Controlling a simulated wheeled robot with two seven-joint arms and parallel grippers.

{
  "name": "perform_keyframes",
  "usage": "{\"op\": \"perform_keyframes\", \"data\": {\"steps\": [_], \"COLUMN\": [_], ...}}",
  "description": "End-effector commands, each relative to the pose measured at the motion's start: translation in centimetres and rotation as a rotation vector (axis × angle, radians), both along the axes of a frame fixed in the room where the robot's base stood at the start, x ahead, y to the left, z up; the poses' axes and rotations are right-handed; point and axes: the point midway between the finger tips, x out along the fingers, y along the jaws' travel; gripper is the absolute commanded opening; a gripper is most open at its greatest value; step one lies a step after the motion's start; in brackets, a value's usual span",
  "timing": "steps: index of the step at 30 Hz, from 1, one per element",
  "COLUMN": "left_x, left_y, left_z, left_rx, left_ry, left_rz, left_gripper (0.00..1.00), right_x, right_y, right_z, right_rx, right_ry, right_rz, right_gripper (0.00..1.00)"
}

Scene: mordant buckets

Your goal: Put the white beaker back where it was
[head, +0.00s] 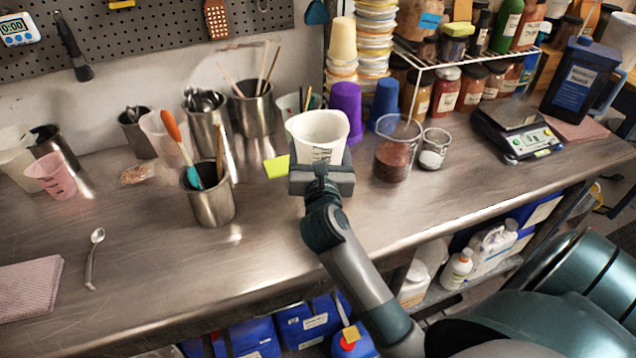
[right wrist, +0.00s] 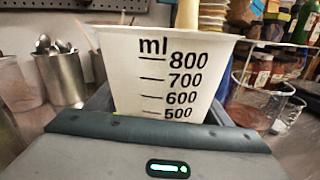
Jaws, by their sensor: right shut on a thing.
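The white beaker (head: 318,130) is upright in my right gripper (head: 320,172), near the middle of the bench in the head view. In the right wrist view the white beaker (right wrist: 165,75) fills the middle, with its black ml marks facing the camera. My right gripper (right wrist: 160,125) is shut on it. Its fingertips and the beaker's base are hidden, so I cannot tell whether the beaker touches the bench. My left gripper is not in view.
A glass beaker with reddish powder (head: 397,150) and a small jar of white powder (head: 433,150) stand to the right. A steel pot of tools (head: 210,198) stands to the left. A yellow note (head: 276,167) lies beside my gripper.

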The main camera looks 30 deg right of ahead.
Motion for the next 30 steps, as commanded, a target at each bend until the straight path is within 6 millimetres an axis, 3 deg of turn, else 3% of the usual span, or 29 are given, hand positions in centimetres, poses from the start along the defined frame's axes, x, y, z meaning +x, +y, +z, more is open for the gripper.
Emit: {"op": "perform_keyframes", "data": {"steps": [9,23,30], "left_x": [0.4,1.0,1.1], "left_y": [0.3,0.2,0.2], "left_z": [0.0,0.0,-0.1], "left_rx": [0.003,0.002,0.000], "left_ry": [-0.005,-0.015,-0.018], "left_rz": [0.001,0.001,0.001], "left_gripper": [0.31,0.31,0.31], "right_x": [0.0,0.0,0.0], "right_y": [0.0,0.0,0.0], "right_z": [-4.3,-5.0,-7.3], "right_rx": [-0.003,-0.002,-0.001], "right_ry": [0.001,-0.003,0.001], "right_rz": [0.001,0.000,0.000], "right_gripper": [0.26,0.26,0.26]}}
